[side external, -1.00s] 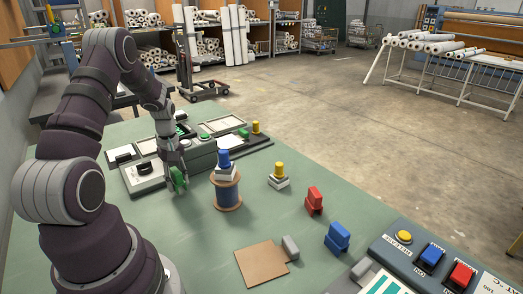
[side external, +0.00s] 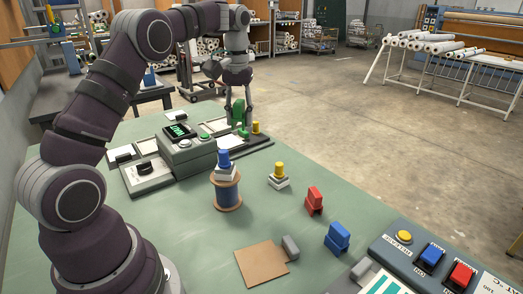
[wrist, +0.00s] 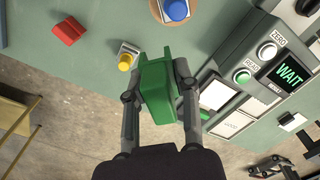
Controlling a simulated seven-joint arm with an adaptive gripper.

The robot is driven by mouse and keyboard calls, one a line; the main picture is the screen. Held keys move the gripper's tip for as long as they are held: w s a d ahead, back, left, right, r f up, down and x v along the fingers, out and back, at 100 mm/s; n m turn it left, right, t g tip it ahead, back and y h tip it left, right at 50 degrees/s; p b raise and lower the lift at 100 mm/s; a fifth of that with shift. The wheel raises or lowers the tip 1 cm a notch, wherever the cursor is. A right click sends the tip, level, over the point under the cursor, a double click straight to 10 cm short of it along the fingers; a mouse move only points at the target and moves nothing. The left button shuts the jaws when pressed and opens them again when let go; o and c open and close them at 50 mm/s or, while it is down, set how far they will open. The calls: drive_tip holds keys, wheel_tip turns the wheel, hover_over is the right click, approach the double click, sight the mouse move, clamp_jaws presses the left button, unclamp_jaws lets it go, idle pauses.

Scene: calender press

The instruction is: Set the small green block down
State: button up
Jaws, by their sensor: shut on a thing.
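The small green block (side external: 238,110) is held between the fingers of my gripper (side external: 237,104), above the far right end of the grey control panel. In the wrist view, the block (wrist: 157,88) fills the space between the two fingertips of my gripper (wrist: 158,97), with a finger on each side. The block looks clear of the panel, but its exact height is hard to tell. A small green part (side external: 243,132) shows on the panel just below it.
The panel display (wrist: 290,73) reads WAIT. A spool (side external: 228,194) with a blue-topped piece, a yellow-topped white block (side external: 279,182), a red block (side external: 314,200) and a blue block (side external: 338,237) stand on the green table (side external: 190,250).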

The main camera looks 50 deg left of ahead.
drive_tip(key=s+d+m, duration=0.1)
drive_tip(key=d+m, duration=0.8)
drive_tip(key=d, duration=0.4)
drive_tip(key=shift+s+d+f, duration=0.3)
drive_tip(key=shift+s+f, duration=0.05)
drive_tip(key=shift+s, duration=0.05)
hover_over(234, 243)
wheel_tip(234, 243, down, 10)
wheel_tip(234, 243, down, 7)
drive_tip(key=shift+r, duration=0.1)
drive_tip(key=shift+f, duration=0.2)
